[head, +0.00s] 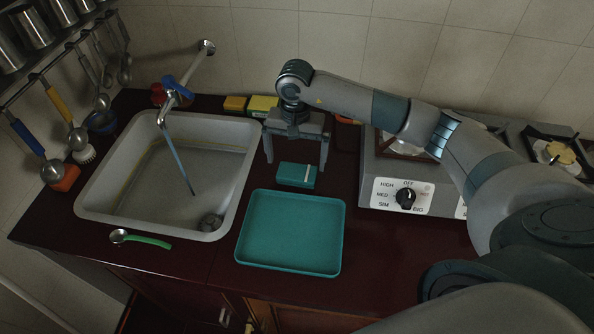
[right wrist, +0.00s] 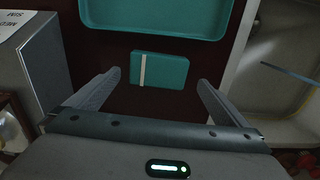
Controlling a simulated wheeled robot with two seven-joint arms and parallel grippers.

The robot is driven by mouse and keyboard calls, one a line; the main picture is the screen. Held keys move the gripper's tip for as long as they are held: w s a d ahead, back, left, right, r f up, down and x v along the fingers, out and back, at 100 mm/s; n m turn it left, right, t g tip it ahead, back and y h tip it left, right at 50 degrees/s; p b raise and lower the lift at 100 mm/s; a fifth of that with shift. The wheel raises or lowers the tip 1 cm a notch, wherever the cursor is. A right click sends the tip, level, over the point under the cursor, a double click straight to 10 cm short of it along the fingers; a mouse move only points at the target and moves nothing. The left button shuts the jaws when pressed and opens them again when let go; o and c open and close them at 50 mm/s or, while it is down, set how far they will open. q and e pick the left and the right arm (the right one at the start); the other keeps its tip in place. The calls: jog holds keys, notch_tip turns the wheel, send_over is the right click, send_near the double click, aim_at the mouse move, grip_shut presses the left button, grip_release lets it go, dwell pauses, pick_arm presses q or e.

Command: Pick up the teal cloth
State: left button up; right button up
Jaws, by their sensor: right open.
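The teal cloth (head: 297,174) is a small folded rectangle with a pale stripe, lying flat on the dark red counter between the sink and the stove. In the right wrist view the cloth (right wrist: 160,71) lies ahead of the fingertips, roughly centred between them. My right gripper (head: 296,166) is open above the counter, its two fingers spread wider than the cloth. The gripper's fingers also show in the right wrist view (right wrist: 160,80), with nothing between them touching. My left gripper is not in view.
A teal tray (head: 290,232) lies just in front of the cloth. The sink (head: 100,200) with a running tap is at left, a green-handled spoon (head: 142,239) at its front edge. The stove (head: 400,170) stands close at right. Yellow sponges (head: 262,104) sit behind.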

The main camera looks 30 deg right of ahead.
aim_at(297, 171)
jog(key=shift+f, duration=0.1)
dwell(0.3)
jog(key=shift+f+p, duration=0.85)
jog(key=shift+p, duration=0.2)
notch_tip(297, 171, down, 2)
jog(key=shift+d+f+p, duration=0.1)
jog(key=shift+d+p, duration=0.05)
jog(key=shift+p, duration=0.45)
jog(key=shift+f, duration=0.6)
jog(key=c, duration=0.9)
